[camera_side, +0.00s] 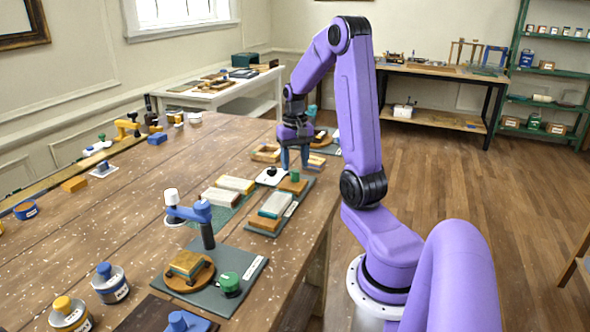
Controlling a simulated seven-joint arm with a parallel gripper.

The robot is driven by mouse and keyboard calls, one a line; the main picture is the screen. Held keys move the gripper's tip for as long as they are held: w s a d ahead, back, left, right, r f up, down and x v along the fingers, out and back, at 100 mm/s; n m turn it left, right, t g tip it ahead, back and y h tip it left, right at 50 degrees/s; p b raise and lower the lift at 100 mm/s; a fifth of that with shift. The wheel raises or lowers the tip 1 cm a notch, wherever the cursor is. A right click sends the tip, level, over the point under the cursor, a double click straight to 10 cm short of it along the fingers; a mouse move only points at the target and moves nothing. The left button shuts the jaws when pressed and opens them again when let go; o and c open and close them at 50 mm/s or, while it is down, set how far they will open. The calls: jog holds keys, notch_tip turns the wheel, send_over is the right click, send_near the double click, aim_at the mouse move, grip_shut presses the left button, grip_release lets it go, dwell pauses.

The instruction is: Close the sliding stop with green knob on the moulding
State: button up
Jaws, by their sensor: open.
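A small green knob (295,176) stands on an orange-brown wooden block (291,186) on a dark mat near the table's right edge. It looks like the stop with the green knob, but how far it is slid cannot be told. My gripper (294,165) points down just above and behind this block. Its two blue fingers are apart, with nothing seen between them. A white plate with a black knob (271,173) lies just left of the fingers. The moulding cannot be clearly made out at this size.
A white and teal stacked block (275,205) and pale blocks (235,184) lie in front of the gripper. A blue clamp-like fixture (204,214) rises nearer. A larger green-knobbed piece (230,284) sits at the front. The table's middle left is mostly clear.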

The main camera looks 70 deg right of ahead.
aim_at(295, 170)
jog(key=shift+f, duration=1.55)
grip_shut()
jog(key=shift+a, duration=1.55)
grip_release()
notch_tip(295, 170, up, 18)
jog(key=shift+f, duration=0.25)
